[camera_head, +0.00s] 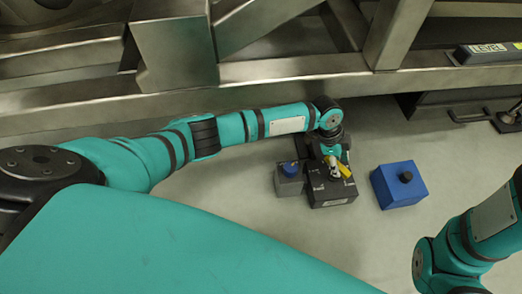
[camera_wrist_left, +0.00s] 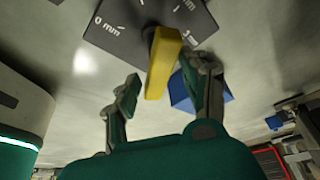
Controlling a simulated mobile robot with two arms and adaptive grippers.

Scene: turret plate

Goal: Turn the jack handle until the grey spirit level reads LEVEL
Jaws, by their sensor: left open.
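The yellow handle (camera_head: 345,169) stands on a dark box (camera_head: 331,194) on the floor. In the left wrist view the handle (camera_wrist_left: 162,62) points toward me, and the box top (camera_wrist_left: 118,28) carries a scale with "0 mm" and further marks. My left gripper (camera_wrist_left: 164,80) is open, one finger on each side of the handle's near end. I cannot tell whether either finger touches it. The grey spirit level (camera_head: 487,55) sits at the upper right on the metal frame, and its label shows the word LEVEL. My right gripper is out of view.
A small grey box with a blue knob (camera_head: 290,180) stands close left of the dark box. A blue box (camera_head: 398,187) with a black knob stands to the right. The metal frame (camera_head: 300,68) runs behind. A dark fitting with a rod (camera_head: 470,115) lies at the right.

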